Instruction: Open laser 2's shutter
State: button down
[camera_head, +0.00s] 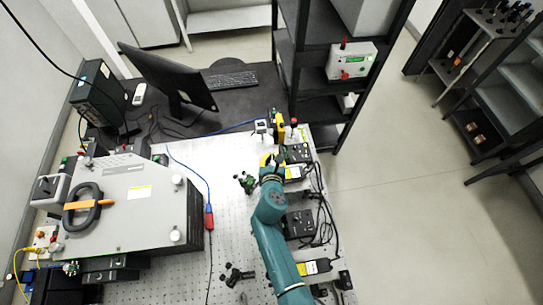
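My teal arm reaches up from the bottom of the head view over the perforated optical table (228,225). My gripper (271,161) is at its far end, small and mostly hidden by my wrist, so its fingers are not clear. Right beside it is a black box with a yellow-and-white label (293,172), near the table's right edge. Black control boxes (298,153) and (298,223) stand along that edge, with another labelled box (316,267) nearer the bottom. I cannot tell which of these belongs to laser 2, and no shutter is clearly visible.
A large grey instrument (130,205) with a black handle fills the table's left. A small green mount (246,182) stands left of my gripper. Cables run along the right edge. A dark shelf (310,85) stands behind; a monitor (170,80) is at the back left.

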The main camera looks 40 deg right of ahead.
jog(key=s+a+r+p, duration=0.2)
jog(key=r, duration=0.4)
jog(key=s+a+r+p, duration=0.1)
jog(key=a+r+p, duration=0.1)
jog(key=r, duration=0.4)
jog(key=shift+s+r+p, duration=0.3)
jog(key=shift+s+p, duration=0.05)
jog(key=shift+p, duration=0.1)
jog(key=shift+a, duration=0.1)
